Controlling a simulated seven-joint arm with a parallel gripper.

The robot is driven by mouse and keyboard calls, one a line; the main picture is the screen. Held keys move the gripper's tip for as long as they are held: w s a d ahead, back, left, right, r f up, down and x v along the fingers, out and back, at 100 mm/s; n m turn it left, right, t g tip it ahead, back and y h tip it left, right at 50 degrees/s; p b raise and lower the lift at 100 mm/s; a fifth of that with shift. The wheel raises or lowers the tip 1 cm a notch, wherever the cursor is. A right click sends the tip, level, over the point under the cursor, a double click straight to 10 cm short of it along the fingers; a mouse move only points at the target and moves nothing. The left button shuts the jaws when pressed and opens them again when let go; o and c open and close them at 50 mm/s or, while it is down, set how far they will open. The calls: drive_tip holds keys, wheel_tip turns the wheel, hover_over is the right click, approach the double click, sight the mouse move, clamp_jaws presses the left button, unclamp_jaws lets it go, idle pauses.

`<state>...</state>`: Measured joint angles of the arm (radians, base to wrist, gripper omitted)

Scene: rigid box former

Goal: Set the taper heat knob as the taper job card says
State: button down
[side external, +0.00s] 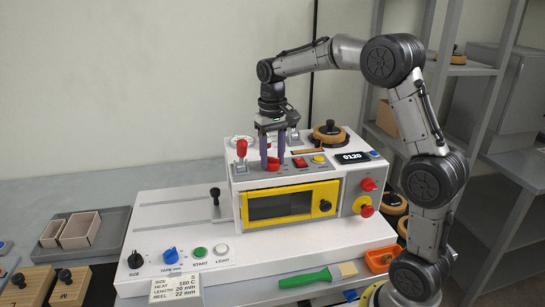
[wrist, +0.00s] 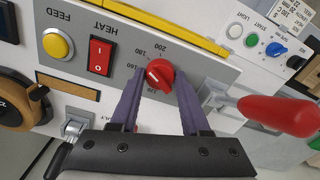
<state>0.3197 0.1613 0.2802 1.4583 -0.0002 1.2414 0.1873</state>
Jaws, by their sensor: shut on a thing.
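The red heat knob (wrist: 160,74) sits on the grey panel, inside a printed scale where 160, 180 and 200 can be read. A pale mark shows on the knob, but I cannot tell exactly which number it points at. My gripper (wrist: 158,80) has its purple fingers on either side of the knob, shut on it. In the side view my gripper (side external: 272,163) reaches down onto the top of the white machine.
A red-handled lever (wrist: 280,114) stands close to the right finger. The red heat switch (wrist: 101,55) and yellow feed button (wrist: 57,45) lie to the left. The display (side external: 352,157) reads 0120. A green-handled tool (side external: 305,278) lies at the front.

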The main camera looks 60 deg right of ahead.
sight(273, 158)
idle(0.5)
drive_tip(key=shift+c, duration=1.8)
unclamp_jaws()
wheel_tip(273, 158, up, 14)
drive_tip(key=shift+f, duration=0.1)
